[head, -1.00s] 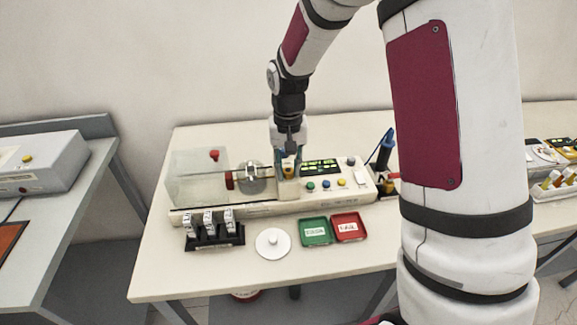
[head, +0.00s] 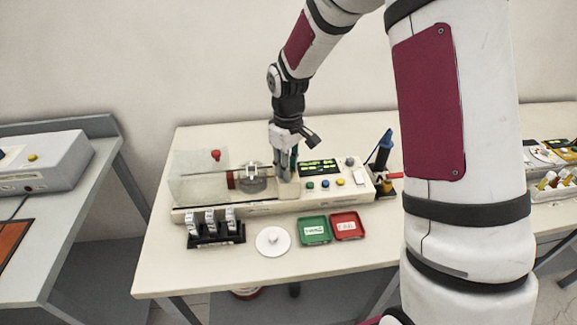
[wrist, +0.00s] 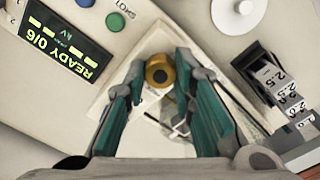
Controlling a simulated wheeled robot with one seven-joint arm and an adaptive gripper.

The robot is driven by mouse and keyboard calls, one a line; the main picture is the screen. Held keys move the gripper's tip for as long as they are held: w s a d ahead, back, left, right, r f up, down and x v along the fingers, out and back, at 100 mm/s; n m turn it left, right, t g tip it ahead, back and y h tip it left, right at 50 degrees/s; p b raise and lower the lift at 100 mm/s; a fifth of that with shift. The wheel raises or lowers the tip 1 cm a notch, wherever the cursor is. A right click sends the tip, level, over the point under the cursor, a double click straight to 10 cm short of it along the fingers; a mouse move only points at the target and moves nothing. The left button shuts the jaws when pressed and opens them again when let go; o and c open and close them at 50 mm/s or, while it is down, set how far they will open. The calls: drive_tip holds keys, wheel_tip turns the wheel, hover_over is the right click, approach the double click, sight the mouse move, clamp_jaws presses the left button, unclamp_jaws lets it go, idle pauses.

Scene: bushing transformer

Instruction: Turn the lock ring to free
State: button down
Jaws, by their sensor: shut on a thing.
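The lock ring appears to be the brass-coloured ring (wrist: 158,72) with a dark centre in the wrist view, on the light housing of the test machine (head: 330,199). My gripper (wrist: 157,74) has its teal fingers on either side of this ring and is shut on it. In the head view my gripper (head: 285,176) points down at the machine, left of the display, and hides the ring. No mark showing the ring's locked or free position can be made out.
The machine's display (wrist: 68,45) reads READY. A clear-covered chamber (head: 200,178) is at its left. In front are a black rack (head: 215,241), a white disc (head: 272,241), a green tray (head: 315,230) and a red tray (head: 348,227). A blue-handled tool (head: 384,145) stands at right.

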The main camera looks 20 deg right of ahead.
drive_tip(key=shift+n, duration=0.4)
drive_tip(key=c, duration=1.3)
unclamp_jaws()
drive_tip(key=shift+c, duration=0.2)
drive_tip(key=shift+r, duration=0.15)
wheel_tip(320, 180, up, 12)
